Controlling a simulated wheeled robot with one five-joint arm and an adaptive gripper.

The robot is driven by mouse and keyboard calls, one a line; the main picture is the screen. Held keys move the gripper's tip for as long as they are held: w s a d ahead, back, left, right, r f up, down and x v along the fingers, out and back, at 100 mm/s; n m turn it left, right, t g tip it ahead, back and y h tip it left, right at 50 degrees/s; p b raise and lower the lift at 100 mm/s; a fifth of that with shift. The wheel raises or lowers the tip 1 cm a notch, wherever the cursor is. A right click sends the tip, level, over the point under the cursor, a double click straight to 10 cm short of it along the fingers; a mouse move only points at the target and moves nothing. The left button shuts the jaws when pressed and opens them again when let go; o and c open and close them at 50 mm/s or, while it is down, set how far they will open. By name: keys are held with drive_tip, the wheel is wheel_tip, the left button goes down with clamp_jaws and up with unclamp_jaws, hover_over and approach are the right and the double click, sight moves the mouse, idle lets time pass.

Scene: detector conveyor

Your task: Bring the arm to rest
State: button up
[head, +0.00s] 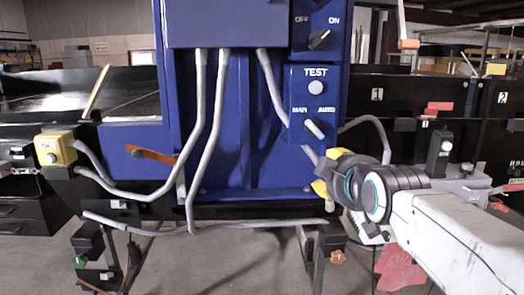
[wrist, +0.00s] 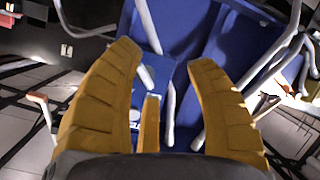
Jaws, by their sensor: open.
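My gripper (head: 326,176) is at the right of centre in the head view, at the end of my white arm, which reaches in from the lower right. Its yellow fingers are near the lower right part of the blue control cabinet (head: 232,150). In the wrist view my gripper (wrist: 165,55) shows its yellow fingers spread apart with nothing between them. Behind them is the blue cabinet (wrist: 190,30) with grey conduits. I cannot tell how far the fingertips are from the cabinet; they look apart from it.
The cabinet carries an OFF/ON knob (head: 319,39), a TEST button (head: 315,88) and a MAN/AUTO knob (head: 314,129). A yellow box (head: 54,149) is at the left. Grey conduits (head: 198,110) hang in front. A red cloth (head: 400,268) lies low at the right. Floor shows below.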

drive_tip(key=s+f+m+g+p, duration=0.2)
drive_tip(key=s+f+g+p, duration=0.1)
drive_tip(key=s, duration=0.6)
drive_tip(key=s+f+m+g+p, duration=0.2)
drive_tip(key=s+f+g+p, duration=0.2)
drive_tip(key=s, duration=0.5)
drive_tip(key=s+f+m+g+p, duration=0.3)
drive_tip(key=s+f+g+p, duration=0.1)
drive_tip(key=s, duration=0.6)
drive_tip(key=shift+f, duration=0.65)
drive_tip(key=shift+o, duration=0.4)
